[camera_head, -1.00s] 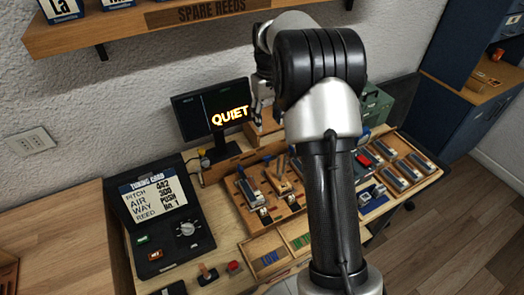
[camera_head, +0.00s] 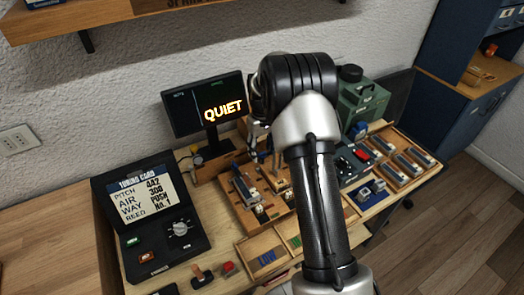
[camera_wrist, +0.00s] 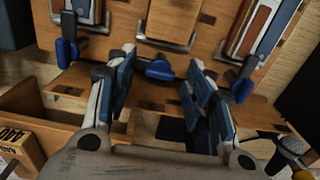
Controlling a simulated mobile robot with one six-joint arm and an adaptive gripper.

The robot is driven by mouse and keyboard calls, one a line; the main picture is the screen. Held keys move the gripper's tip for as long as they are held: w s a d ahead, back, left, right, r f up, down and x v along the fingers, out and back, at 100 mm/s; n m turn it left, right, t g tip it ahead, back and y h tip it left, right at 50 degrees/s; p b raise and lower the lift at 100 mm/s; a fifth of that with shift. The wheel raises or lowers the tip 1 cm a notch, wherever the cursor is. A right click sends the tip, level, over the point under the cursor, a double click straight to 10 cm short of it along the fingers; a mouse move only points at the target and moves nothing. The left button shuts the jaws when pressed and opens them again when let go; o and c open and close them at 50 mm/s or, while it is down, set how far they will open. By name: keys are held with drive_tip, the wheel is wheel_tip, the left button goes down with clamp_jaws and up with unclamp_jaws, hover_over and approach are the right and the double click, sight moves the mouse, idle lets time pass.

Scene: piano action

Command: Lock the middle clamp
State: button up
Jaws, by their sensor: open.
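In the wrist view, three blue-handled clamps stand in a row on the wooden board (camera_wrist: 115,28). The middle clamp (camera_wrist: 159,70) shows its blue handle as a short, wide shape below a metal bracket. The left clamp (camera_wrist: 67,50) and right clamp (camera_wrist: 241,86) have their blue handles hanging down. My gripper (camera_wrist: 158,62) is open, with its blue-padded fingers to either side of the middle clamp's handle and nothing held between them. Contact cannot be told. In the head view, my gripper (camera_head: 261,138) is over the back of the board, partly hidden by my arm.
A monitor reading QUIET (camera_head: 205,104) stands behind and left of the board. A black tuning-card case (camera_head: 150,225) lies at the left. A green box (camera_head: 362,103) and a tray of metal reed parts (camera_head: 400,160) are at the right. A wooden shelf hangs above.

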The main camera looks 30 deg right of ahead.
drive_tip(key=shift+c, duration=0.2)
drive_tip(key=c, duration=1)
drive_tip(key=shift+m, duration=0.3)
drive_tip(key=m+p, duration=0.2)
drive_tip(key=m, duration=0.1)
drive_tip(key=shift+r+m, duration=0.1)
drive_tip(key=shift+m, duration=0.3)
drive_tip(key=m+p, duration=0.1)
drive_tip(key=m, duration=0.3)
drive_tip(key=shift+p, duration=0.4)
drive_tip(key=m+p, duration=0.1)
drive_tip(key=m, duration=0.4)
drive_tip(key=shift+m, duration=2.2)
drive_tip(key=shift+p, duration=0.3)
